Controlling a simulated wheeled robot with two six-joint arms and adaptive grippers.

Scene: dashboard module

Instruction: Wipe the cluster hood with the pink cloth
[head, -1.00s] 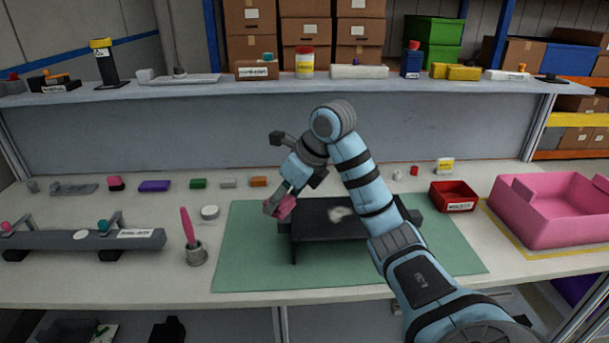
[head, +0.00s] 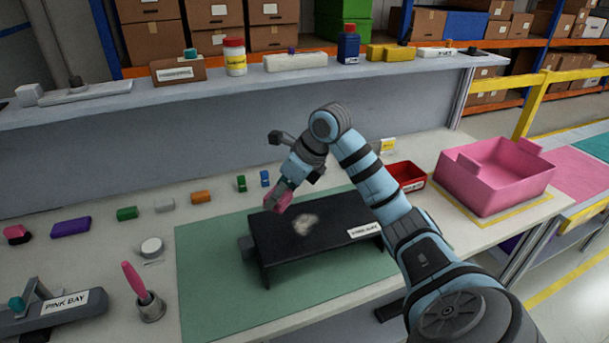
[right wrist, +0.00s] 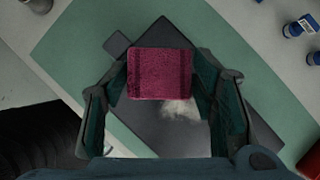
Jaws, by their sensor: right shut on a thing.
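The cluster hood (head: 320,240) is a black raised panel standing on the green mat, with a white label on its front right edge. A pale smudge (head: 305,224) lies on its top; the smudge also shows in the right wrist view (right wrist: 180,108). My right gripper (head: 281,193) is shut on the pink cloth (head: 273,202), over the back left part of the hood. In the right wrist view the cloth (right wrist: 160,75) sits between the fingers, beside the smudge. I cannot tell whether the cloth touches the hood. My left gripper is not in view.
The green mat (head: 205,290) is clear around the hood. A red bin (head: 407,177) and a large pink tray (head: 500,195) stand to the right. A grey cup (head: 150,308) with a pink-handled tool and a white roll (head: 151,246) stand left. Small coloured blocks line the back.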

